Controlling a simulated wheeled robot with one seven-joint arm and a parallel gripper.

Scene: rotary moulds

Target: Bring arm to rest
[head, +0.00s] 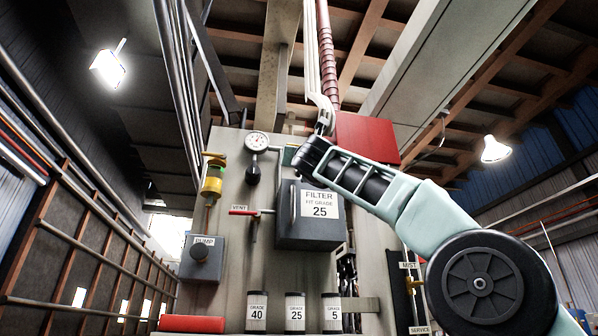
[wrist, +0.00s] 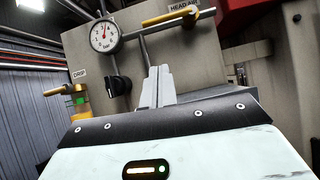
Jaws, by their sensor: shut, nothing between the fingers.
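My arm reaches up across the right half of the head view, bent, with its wrist in front of the upper part of a grey panel (head: 225,255). My gripper (wrist: 157,82) shows in the wrist view with its two pale fingers together and nothing between them. The fingers point at the panel's upper part, just right of a round pressure gauge (wrist: 104,36). In the head view, the gripper's end is hard to separate from the pipes behind it. I cannot tell whether the fingertips touch anything.
A grey filter box (head: 309,232) marked 25 sits below my wrist. A red vent lever (head: 243,212), a pump knob (head: 199,252) and a yellow-capped drip unit (head: 212,180) are left of it. Grade canisters (head: 295,312) stand below. A red box (head: 367,138) is behind my forearm.

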